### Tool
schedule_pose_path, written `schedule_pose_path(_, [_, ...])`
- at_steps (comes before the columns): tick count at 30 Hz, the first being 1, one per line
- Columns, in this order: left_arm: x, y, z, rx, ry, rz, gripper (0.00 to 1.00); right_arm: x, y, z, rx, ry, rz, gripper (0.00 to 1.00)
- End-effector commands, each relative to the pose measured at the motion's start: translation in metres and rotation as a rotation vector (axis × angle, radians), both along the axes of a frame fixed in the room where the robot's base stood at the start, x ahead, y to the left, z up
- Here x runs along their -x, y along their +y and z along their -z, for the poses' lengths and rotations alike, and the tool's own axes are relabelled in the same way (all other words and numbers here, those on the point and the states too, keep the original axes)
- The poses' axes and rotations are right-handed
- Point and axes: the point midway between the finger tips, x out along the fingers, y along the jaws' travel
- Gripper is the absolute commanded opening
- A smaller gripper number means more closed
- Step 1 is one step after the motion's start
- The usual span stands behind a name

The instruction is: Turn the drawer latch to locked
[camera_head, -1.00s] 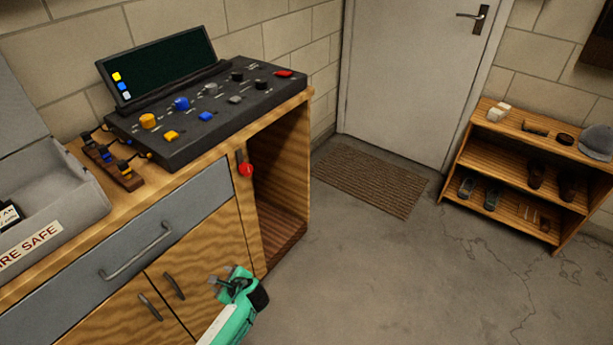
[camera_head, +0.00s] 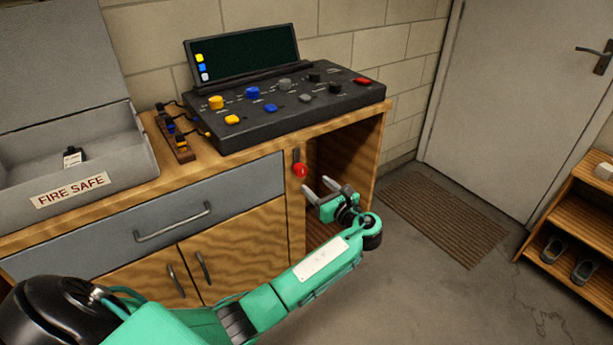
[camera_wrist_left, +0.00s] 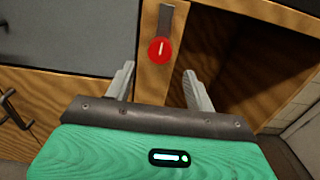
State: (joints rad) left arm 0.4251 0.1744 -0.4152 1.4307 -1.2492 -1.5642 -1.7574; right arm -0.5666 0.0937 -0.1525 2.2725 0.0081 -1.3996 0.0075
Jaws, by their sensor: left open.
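The drawer latch is a red round knob (camera_head: 300,170) with a dark grey plate above it, on the wooden post right of the grey drawer (camera_head: 150,222). In the left wrist view the knob (camera_wrist_left: 160,50) shows a pale upright mark, and its plate points up. My left gripper (camera_head: 317,187) is open and empty, just below and right of the knob in the head view. In the left wrist view its two fingers (camera_wrist_left: 158,82) stand either side of the post, below the knob and apart from it. My right gripper is out of view.
An open cubby (camera_head: 345,150) lies right of the post. Above stand a black control panel (camera_head: 290,110) and an open grey box (camera_head: 75,175) marked FIRE SAFE. A doormat (camera_head: 440,215) and a shoe shelf (camera_head: 580,240) are at the right.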

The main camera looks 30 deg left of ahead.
Motion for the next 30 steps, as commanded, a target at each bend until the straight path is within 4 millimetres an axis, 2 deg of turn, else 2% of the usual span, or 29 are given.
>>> schedule_pose_path(3, [-0.010, 0.025, 0.001, -0.002, 0.000, -0.001, 0.55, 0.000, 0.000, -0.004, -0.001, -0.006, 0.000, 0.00])
schedule_pose_path(9, [-0.022, 0.053, 0.001, 0.000, 0.001, 0.001, 0.55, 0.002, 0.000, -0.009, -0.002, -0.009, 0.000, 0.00])
schedule_pose_path(15, [-0.027, 0.066, 0.001, 0.001, 0.002, 0.001, 0.55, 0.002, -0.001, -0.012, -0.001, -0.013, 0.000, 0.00])
schedule_pose_path(23, [-0.028, 0.066, 0.001, 0.002, 0.001, 0.002, 0.55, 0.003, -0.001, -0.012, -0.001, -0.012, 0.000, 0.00])
schedule_pose_path(26, [-0.028, 0.066, 0.001, 0.002, 0.001, 0.002, 0.39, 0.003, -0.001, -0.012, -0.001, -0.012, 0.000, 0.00])
schedule_pose_path(30, [-0.027, 0.066, 0.001, 0.002, 0.001, 0.002, 0.12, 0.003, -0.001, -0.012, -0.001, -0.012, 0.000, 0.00])
